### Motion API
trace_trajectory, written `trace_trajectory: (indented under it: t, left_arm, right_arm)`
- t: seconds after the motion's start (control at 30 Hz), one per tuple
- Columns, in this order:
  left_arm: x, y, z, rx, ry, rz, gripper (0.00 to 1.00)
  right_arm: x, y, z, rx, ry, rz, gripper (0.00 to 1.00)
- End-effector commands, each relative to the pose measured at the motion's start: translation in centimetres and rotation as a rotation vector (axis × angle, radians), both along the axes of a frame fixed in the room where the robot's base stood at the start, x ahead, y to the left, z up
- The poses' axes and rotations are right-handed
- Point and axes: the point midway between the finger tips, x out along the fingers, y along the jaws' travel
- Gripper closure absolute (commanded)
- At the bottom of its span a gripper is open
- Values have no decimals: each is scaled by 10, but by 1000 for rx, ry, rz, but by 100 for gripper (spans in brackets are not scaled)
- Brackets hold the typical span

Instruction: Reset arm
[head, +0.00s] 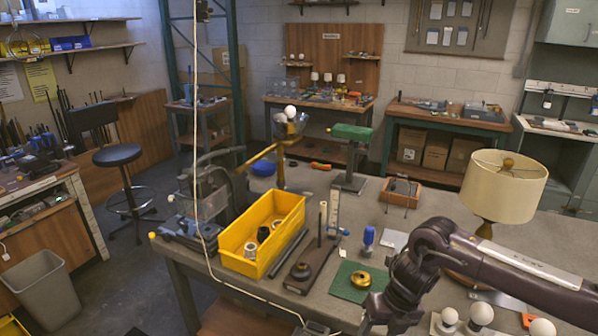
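My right arm comes in from the right edge, bends at a dark joint and points down, with its gripper (388,318) low in the picture near the front of the workbench. The finger area is dark and near the bottom edge, so its opening cannot be made out. I see no object clearly held in it. My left arm and gripper are not in view. A lamp with a cream shade (504,186) stands on the bench behind my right arm, its lower part partly hidden by the arm.
A yellow bin (236,258) holding small parts stands left on the workbench (300,328). A green mat (340,289) with a brass part (361,280) lies just left of my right gripper. Several white bulbs (482,314) stand at the lower right, below my arm.

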Motion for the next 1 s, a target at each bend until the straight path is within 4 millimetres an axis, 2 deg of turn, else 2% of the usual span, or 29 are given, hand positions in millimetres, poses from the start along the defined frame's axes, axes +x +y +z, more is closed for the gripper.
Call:
trace_trajectory:
  t: [0.1, 0.27, 0.4, 0.47, 0.5, 0.57, 0.67, 0.7, 0.77, 0.8, 0.87, 0.97, 1.0]
  left_arm:
    - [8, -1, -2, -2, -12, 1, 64]
    - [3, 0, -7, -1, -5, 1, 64]
    - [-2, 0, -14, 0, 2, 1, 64]
    - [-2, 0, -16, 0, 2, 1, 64]
    - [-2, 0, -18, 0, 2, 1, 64]
    - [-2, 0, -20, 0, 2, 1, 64]
    - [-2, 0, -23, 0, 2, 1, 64]
    - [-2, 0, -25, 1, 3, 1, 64]
    - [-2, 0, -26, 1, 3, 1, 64]
    - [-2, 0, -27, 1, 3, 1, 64]
    - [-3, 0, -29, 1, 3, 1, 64]
    - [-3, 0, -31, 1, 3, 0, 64]
    - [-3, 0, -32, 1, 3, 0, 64]
  right_arm:
    - [8, 30, -23, 98, 9, -93, 46]
    - [21, 75, -60, 272, 41, -293, 46]
    - [33, 113, -111, 472, 117, -610, 46]
    - [35, 120, -139, 548, 161, -780, 46]
    - [35, 122, -159, 591, 192, -897, 46]
    - [31, 119, -191, 643, 240, -1074, 46]
    - [13, 104, -250, 693, 316, -1376, 46]
    - [1, 95, -275, 702, 344, -1499, 46]
    - [-22, 80, -312, 701, 378, -1674, 46]
    - [-39, 70, -335, 693, 396, -1783, 46]
    - [-68, 54, -368, 673, 417, -1938, 46]
    - [-122, 29, -415, 620, 437, -2170, 46]
    - [-146, 20, -432, 593, 440, -2256, 46]
